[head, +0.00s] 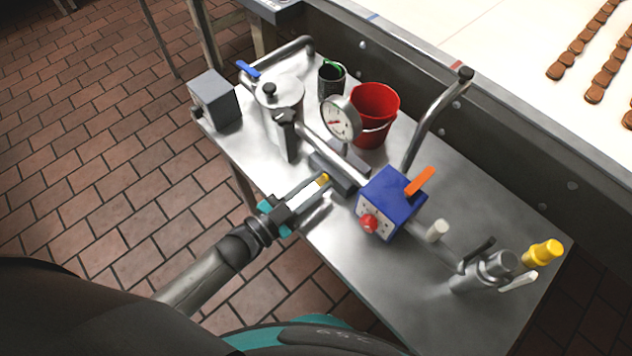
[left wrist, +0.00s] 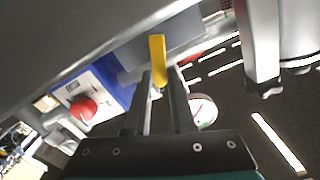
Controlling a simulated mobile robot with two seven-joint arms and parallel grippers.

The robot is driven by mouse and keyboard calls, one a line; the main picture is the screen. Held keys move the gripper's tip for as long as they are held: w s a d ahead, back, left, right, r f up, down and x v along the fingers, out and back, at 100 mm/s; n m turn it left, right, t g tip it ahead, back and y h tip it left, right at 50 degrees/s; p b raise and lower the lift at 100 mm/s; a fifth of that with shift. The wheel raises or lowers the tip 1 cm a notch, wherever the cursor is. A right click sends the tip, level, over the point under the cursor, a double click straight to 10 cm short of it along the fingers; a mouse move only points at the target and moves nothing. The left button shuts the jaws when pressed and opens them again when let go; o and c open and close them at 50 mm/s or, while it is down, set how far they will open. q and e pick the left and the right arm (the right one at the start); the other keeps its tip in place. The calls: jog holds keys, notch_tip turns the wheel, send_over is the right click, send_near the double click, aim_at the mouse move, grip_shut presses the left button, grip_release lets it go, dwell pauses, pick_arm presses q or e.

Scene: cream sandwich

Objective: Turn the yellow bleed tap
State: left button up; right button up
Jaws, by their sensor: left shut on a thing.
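The yellow bleed tap (head: 323,180) is a small yellow lever on the pipework at the near edge of the steel table, below the dial gauge (head: 341,119). My left gripper (head: 318,187) reaches it from the lower left and is shut on it. In the left wrist view the yellow tap (left wrist: 158,58) stands between the tips of the two dark fingers (left wrist: 158,85), its upper end showing beyond them. The dial gauge shows there too (left wrist: 203,110). My right gripper is not in view.
A blue box (head: 386,203) with a red button and orange lever stands right of the tap. A steel pot (head: 281,105), red bucket (head: 374,113) and grey box (head: 214,98) stand behind. A yellow-capped fitting (head: 542,254) is far right. Tiled floor lies in front.

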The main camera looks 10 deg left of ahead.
pick_arm(q)
grip_shut()
jog(key=shift+d, duration=0.1)
jog(key=m, duration=0.3)
jog(key=shift+s+d+f+m+b, duration=0.3)
jog(key=shift+d+f, duration=0.05)
jog(key=shift+f, duration=0.05)
jog(key=shift+s+d+f+m+b, duration=0.15)
jog(key=shift+f+m+b, duration=0.05)
jog(key=shift+m, duration=0.65)
jog(key=shift+s+d+f+m+b, duration=0.1)
jog(key=shift+d+f+m+b, duration=0.1)
jog(key=shift+m, duration=0.65)
jog(key=o, duration=0.7)
grip_release()
